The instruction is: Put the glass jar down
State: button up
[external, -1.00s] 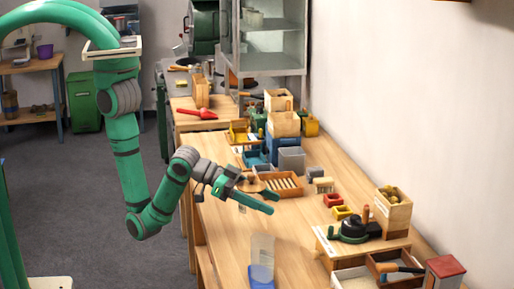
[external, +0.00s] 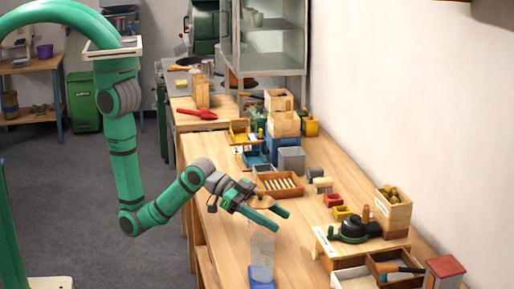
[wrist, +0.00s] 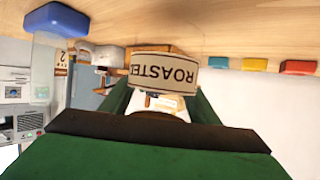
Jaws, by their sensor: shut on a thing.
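My gripper (external: 281,221) is shut on the glass jar, low over the front half of the bench. In the wrist view the jar's cream label (wrist: 165,78), reading "ROASTE…", shows beyond the green fingers. A brown round part, likely its lid, shows between the fingers in the external view. The clear glass is hard to make out, and I cannot tell whether the jar's base touches the bench. A clear, upright bag-like thing (external: 262,255) on a blue base (external: 262,284) stands just nearer the camera; the blue base shows in the wrist view (wrist: 57,19).
Bare bench top (external: 295,240) lies between my gripper and the stand.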

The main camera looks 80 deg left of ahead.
jog(key=w+a+r+n+t+y, duration=0.1)
jog(key=w+a+n+y, duration=0.25)
jog(key=a, duration=0.95)
jog(key=w+a+r+n+t+y, duration=0.1)
jog(key=w+a+n+y, duration=0.2)
jog(key=a, duration=1)
jog(key=w+a+r+n+t+y, duration=0.1)
jog(key=w+a+n+y, duration=0.3)
jog(key=a, duration=0.9)
jog(key=s+a+n+g+y, duration=0.35)
jog(key=s+a, duration=0.25)
jog(key=a, duration=1.1)
jog(key=s+a+n+g+y, duration=0.35)
jog(key=s+a, duration=0.35)
jog(key=a, duration=1)
jog(key=s+a+n+g+y, duration=0.35)
jog(key=s+a+n, duration=0.2)
jog(key=a, duration=1.15)
jog(key=shift+m, duration=0.3)
jog(key=shift+s+f, duration=0.25)
jog(key=shift+f, duration=1.4)
jog(key=shift+s+f, duration=0.2)
jog(key=shift+f, duration=1.45)
jog(key=shift+f, duration=0.1)
